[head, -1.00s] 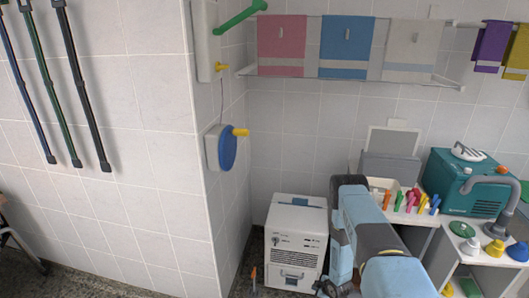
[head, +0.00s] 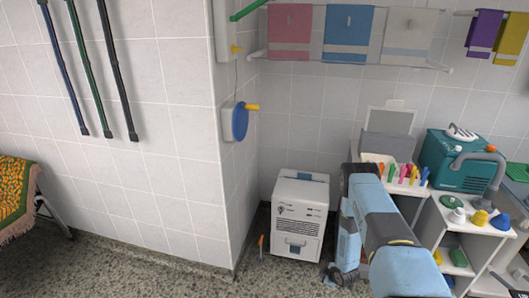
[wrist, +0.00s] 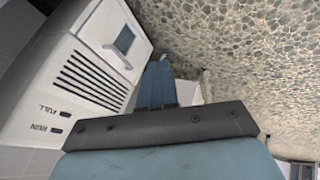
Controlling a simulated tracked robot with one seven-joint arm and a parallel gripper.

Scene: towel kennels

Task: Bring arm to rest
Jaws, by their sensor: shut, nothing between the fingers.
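My arm, light blue and dark grey, shows at the lower right in the head view, bent at the elbow and hanging down towards the floor. My gripper (head: 335,277) is low, just right of a white boxy appliance (head: 300,217). In the wrist view my gripper (wrist: 160,66) shows its blue fingers together, with nothing held, above the speckled floor. The appliance (wrist: 88,70) fills the left of that view, with vents, a handle and FULL and RUN labels. Whether the gripper touches it I cannot tell.
A bench with a teal machine (head: 457,162) and coloured pegs stands to the right. Towels hang on a wall rail, including a blue one (head: 347,30). A small orange-handled item (head: 261,246) stands left of the appliance.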

